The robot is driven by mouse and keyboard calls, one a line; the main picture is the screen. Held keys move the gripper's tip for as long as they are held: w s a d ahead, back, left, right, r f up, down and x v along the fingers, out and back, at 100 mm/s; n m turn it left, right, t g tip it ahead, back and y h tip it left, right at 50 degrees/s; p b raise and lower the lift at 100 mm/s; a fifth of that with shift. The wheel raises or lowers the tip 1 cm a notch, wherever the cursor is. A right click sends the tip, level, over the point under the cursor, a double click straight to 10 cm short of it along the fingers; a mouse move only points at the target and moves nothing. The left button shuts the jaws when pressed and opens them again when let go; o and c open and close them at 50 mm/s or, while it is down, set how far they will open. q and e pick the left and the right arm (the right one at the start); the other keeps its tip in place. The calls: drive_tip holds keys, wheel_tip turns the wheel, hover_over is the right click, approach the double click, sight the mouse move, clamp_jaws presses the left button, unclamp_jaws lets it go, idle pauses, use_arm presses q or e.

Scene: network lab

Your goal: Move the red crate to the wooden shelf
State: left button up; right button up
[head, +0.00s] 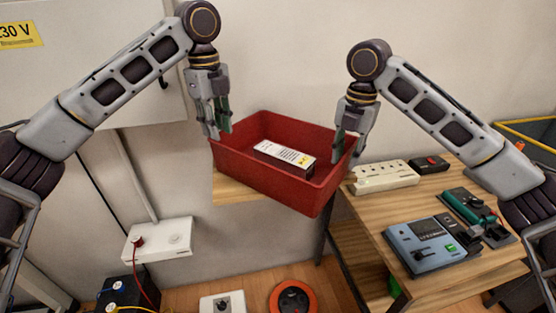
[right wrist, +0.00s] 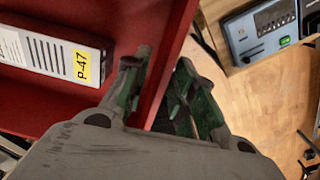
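The red crate (head: 290,196) is in the middle of the head view, with a white box (head: 285,156) labelled P-47 inside it. My left gripper (head: 217,128) is at the crate's left wall, its fingers around the rim. My right gripper (head: 347,148) is at the right wall. In the right wrist view, my right gripper (right wrist: 160,90) has one finger inside and one outside the wall of the crate (right wrist: 120,18), pinching it. A wooden surface (head: 229,188) shows below and behind the crate's left side; the crate hides most of it.
A wooden table (head: 375,211) at the right holds a power strip (head: 384,178), a blue meter (head: 430,245) and a green device (head: 468,207). A white box with a red knob (head: 158,241) is on the left wall. A red-orange reel (head: 292,297) lies on the floor.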

wheel_tip(320, 180, up, 8)
drive_tip(key=shift+d, duration=0.15)
idle(0.7)
drive_tip(key=shift+s, duration=0.1)
drive_tip(key=shift+f, duration=0.1)
idle(0.3)
